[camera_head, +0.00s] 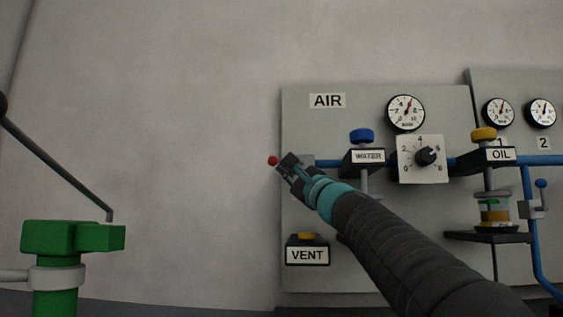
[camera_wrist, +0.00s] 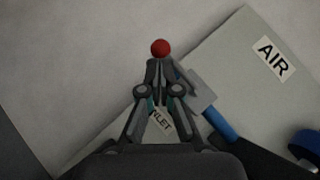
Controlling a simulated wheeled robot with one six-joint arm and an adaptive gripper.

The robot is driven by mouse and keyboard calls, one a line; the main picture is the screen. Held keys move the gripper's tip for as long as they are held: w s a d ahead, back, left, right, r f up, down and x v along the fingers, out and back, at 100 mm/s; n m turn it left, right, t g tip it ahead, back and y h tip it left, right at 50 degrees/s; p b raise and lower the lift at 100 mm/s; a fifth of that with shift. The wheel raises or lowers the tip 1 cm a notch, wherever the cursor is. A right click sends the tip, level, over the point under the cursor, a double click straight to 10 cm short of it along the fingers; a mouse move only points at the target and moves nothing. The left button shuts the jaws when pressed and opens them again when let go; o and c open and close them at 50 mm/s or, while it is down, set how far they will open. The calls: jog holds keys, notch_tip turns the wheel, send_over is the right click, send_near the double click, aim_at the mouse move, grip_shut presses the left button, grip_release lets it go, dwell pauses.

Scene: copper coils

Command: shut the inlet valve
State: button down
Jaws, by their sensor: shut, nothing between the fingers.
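The inlet valve shows as a red ball knob (camera_head: 272,160) at the left edge of the grey panel, with a grey block (camera_head: 306,160) on the blue pipe. In the wrist view the red knob (camera_wrist: 160,48) is just beyond my fingertips, and the valve's grey block (camera_wrist: 201,92) is behind and right of them. The lever between knob and block is mostly hidden. A partly covered label ending in "NLET" (camera_wrist: 162,122) shows between my finger links. My gripper (camera_head: 284,163) is shut and empty, its tips close to the knob; I cannot tell whether they touch.
A green fixture (camera_head: 62,237) stands at left. The wall left of the panel is bare.

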jog(key=shift+p+x, duration=0.35)
jog(key=shift+x, duration=0.95)
jog(key=shift+a+r, duration=0.1)
jog(key=shift+r, duration=0.05)
